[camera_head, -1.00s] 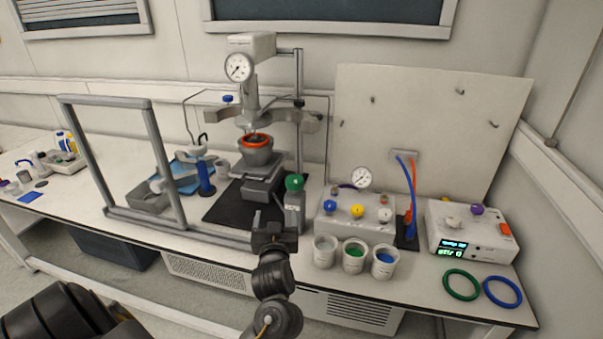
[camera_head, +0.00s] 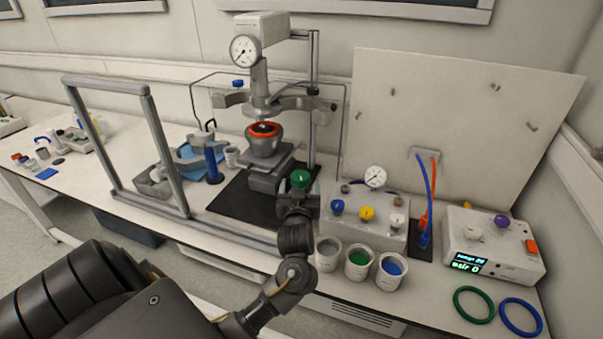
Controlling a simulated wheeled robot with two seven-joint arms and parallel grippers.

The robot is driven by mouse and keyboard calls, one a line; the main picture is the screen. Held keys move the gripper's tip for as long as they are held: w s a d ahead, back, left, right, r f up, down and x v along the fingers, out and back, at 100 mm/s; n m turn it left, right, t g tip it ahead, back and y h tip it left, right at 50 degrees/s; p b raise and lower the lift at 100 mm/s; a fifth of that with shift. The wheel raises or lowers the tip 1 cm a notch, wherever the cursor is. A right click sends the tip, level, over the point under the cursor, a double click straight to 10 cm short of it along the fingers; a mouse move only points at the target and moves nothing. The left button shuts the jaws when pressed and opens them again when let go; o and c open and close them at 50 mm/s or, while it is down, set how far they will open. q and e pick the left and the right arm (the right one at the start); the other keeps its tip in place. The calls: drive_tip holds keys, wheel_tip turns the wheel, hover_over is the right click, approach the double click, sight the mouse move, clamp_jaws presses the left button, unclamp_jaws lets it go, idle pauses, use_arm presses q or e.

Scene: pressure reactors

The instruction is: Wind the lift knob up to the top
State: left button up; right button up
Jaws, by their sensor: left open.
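A green round knob (camera_head: 300,179) sits at the front right of the lift stand (camera_head: 268,180); I take it for the lift knob. A grey metal vessel (camera_head: 264,147) with an orange-red ring on its rim stands on the lift, below the clamp and reactor head (camera_head: 275,97). My left gripper (camera_head: 298,196) is open, just in front of and below the green knob. It covers the knob's lower mount, and I cannot tell whether the fingers touch the knob. My right gripper is not in view.
A grey frame (camera_head: 160,150) stands on the left of the bench. A valve box (camera_head: 365,232) with coloured knobs, three cups (camera_head: 359,263), and a stirrer controller (camera_head: 492,245) stand to the right. Green (camera_head: 473,305) and blue (camera_head: 521,317) rings lie at the front right.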

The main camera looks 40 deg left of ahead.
sight(301, 174)
use_arm(q)
drive_tip(key=x, duration=0.5)
drive_tip(key=shift+p, duration=0.3)
drive_tip(key=shift+w+a, duration=0.3)
drive_tip(key=shift+w, duration=0.05)
drive_tip(key=shift+c, duration=0.3)
drive_tip(key=c, duration=0.9)
